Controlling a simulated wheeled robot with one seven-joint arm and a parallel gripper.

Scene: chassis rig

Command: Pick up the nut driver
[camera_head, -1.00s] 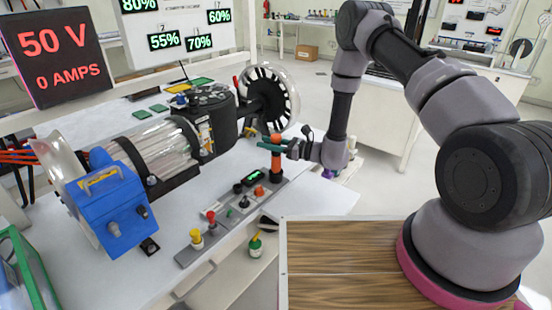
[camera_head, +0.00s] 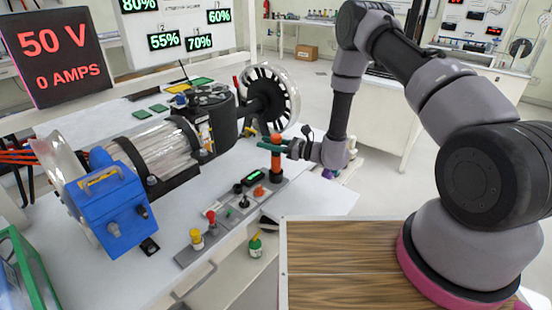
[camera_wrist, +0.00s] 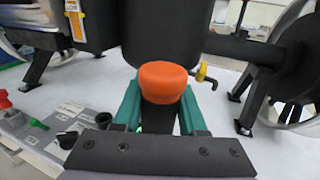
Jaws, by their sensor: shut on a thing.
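The nut driver (camera_head: 276,162) has an orange handle and stands upright at the back end of the grey control strip, with a dark part at its foot. My gripper (camera_head: 271,146) reaches in from the right, its green fingers shut around the upper handle. In the wrist view the rounded orange top (camera_wrist: 162,82) sits between the two green fingers of my gripper (camera_wrist: 160,110). The lower part of the driver is hidden there by the gripper. I cannot tell whether its foot is clear of the strip.
A grey strip (camera_head: 184,257) with knobs and switches runs along the bench front. Behind it stand a black machine (camera_head: 210,115) and a spoked wheel (camera_head: 272,92). A blue box (camera_head: 108,212) is at the left. A small green bottle (camera_head: 255,245) sits below the bench edge.

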